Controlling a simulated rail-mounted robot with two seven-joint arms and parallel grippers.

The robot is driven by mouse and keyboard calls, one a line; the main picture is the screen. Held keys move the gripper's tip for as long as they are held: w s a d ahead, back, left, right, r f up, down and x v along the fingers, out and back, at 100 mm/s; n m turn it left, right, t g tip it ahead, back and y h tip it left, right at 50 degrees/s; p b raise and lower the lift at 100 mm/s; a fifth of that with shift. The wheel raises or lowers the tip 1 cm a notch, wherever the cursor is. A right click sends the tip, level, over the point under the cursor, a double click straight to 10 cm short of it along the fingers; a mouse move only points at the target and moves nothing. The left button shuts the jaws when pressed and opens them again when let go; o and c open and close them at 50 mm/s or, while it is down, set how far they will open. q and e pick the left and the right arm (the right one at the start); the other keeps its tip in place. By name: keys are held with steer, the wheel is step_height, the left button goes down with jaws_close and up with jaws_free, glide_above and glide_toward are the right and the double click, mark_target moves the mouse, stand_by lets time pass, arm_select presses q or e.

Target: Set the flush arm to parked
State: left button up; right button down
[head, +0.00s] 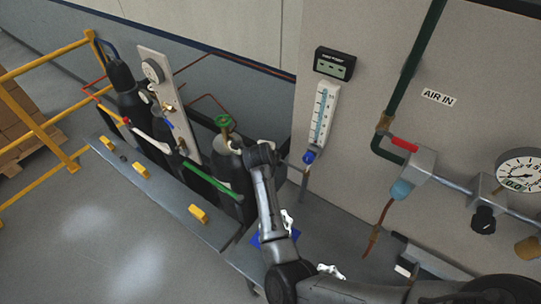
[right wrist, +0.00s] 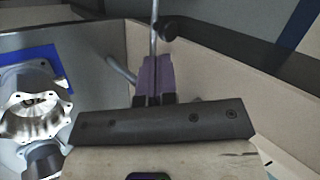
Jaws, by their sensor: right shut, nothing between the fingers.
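My right gripper (right wrist: 152,85) shows in the right wrist view with its two purple fingers together and nothing between them. A thin metal rod (right wrist: 154,20) stands just beyond the fingertips, and a dark round knob (right wrist: 169,31) is beside it. A grey rod (right wrist: 121,69) slants to the left of the fingers. I cannot tell for sure which part is the flush arm, or whether the fingers touch a rod. In the head view my right arm reaches up toward the gas cylinders, and its fingertips are not clear there. My left gripper is not in view.
Gas cylinders (head: 230,165), one with a green handwheel, stand behind my arm. A flow meter (head: 322,115) and a red-handled valve (head: 405,143) are on the panel (head: 470,45). A machined housing (right wrist: 36,118) lies near a blue mat (right wrist: 45,55). A yellow railing (head: 40,60) stands left.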

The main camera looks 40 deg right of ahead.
steer(key=shift+v, duration=0.75)
steer(key=shift+n, duration=0.3)
